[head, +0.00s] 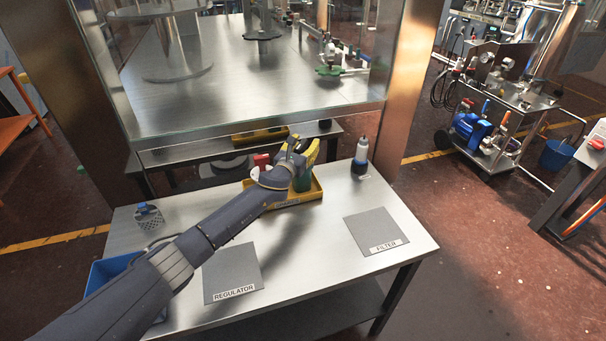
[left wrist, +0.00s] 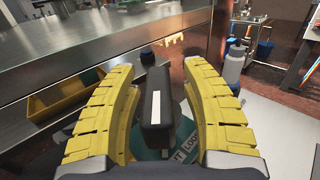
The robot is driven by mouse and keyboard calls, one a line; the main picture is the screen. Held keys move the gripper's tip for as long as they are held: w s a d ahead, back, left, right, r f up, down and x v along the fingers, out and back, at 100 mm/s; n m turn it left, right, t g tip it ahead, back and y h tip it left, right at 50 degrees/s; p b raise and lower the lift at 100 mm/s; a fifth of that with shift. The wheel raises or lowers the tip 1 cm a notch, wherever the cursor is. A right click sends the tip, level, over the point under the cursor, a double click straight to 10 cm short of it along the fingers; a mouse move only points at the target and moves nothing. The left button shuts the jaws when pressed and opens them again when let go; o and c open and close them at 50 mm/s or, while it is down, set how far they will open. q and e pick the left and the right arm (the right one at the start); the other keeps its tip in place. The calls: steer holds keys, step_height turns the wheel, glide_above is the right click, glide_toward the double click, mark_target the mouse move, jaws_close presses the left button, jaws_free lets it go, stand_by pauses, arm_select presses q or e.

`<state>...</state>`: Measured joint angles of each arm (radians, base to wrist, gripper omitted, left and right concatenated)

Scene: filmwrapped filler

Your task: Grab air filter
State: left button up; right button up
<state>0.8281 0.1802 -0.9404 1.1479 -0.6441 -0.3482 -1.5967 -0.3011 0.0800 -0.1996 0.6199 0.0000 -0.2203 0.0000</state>
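My left gripper (head: 303,150) is over the yellow tray (head: 290,201) at the back of the workbench. In the left wrist view its yellow fingers are spread on either side of a dark block with a white stripe (left wrist: 156,108), with gaps visible beside it. A teal part with partly hidden lettering (left wrist: 184,140) lies below the block. In the head view a dark green part (head: 303,181) shows under the gripper. I cannot tell for sure which part is the air filter. A mat labelled FILTER (head: 375,231) lies empty at the right. My right gripper is not in view.
A grey and white bottle (head: 360,156) stands right of the tray. A red part (head: 262,161) is beside my gripper. The REGULATOR mat (head: 232,270) is empty, and a blue bin (head: 105,272) is at the left. A glass-fronted metal enclosure (head: 258,125) rises behind the bench.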

arm_select(q)
jaws_close()
stand_by(0.3)
stand_by(0.4)
